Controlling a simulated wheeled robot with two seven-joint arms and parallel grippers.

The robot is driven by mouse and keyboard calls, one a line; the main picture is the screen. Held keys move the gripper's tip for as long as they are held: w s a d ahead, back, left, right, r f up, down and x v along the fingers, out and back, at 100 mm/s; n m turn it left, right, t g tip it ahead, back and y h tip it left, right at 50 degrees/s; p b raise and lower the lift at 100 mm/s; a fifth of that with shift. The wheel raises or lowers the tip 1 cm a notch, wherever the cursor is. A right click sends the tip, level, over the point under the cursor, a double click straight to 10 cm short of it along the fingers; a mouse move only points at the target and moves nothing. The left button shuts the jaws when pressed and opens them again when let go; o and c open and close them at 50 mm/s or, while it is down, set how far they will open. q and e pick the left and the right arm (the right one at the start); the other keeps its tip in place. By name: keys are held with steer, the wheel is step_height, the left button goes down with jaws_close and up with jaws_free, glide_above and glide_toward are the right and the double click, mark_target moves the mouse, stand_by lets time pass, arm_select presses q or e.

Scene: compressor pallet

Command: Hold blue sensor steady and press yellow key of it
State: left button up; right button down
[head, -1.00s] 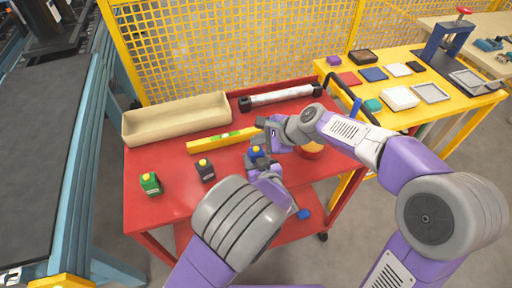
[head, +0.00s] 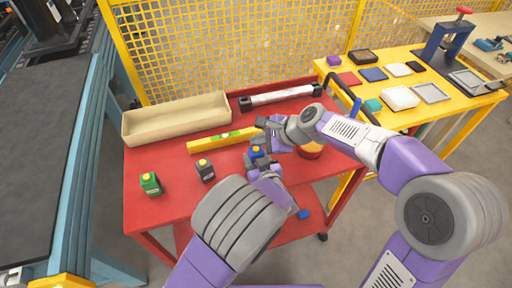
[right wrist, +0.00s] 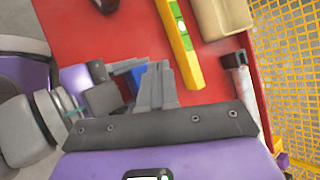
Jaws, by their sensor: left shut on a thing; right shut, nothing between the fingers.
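The blue sensor (head: 255,153), with a yellow key (head: 256,148) on top, is at the red cart's (head: 170,205) front middle. My left gripper (head: 257,160) is shut on it from the near side. My right gripper (head: 262,124) is shut and empty, just behind and above the sensor in the head view. In the right wrist view its fingers (right wrist: 155,84) are together and hide most of the blue sensor (right wrist: 137,76). The yellow key is hidden there. I cannot tell the exact gap between the right fingertips and the key.
A green sensor (head: 150,183) and a black sensor (head: 205,170) stand to the left. A yellow level (head: 222,139), a beige tray (head: 175,119) and a roller (head: 280,95) lie behind. A red bowl (head: 311,153) is at right. The front left of the cart is clear.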

mark_target(259, 152)
steer(key=shift+f, duration=0.1)
steer(key=shift+f, duration=0.35)
steer(key=shift+f, duration=0.45)
stand_by(2.2)
steer(key=shift+r, duration=0.9)
steer(key=shift+r, duration=2.5)
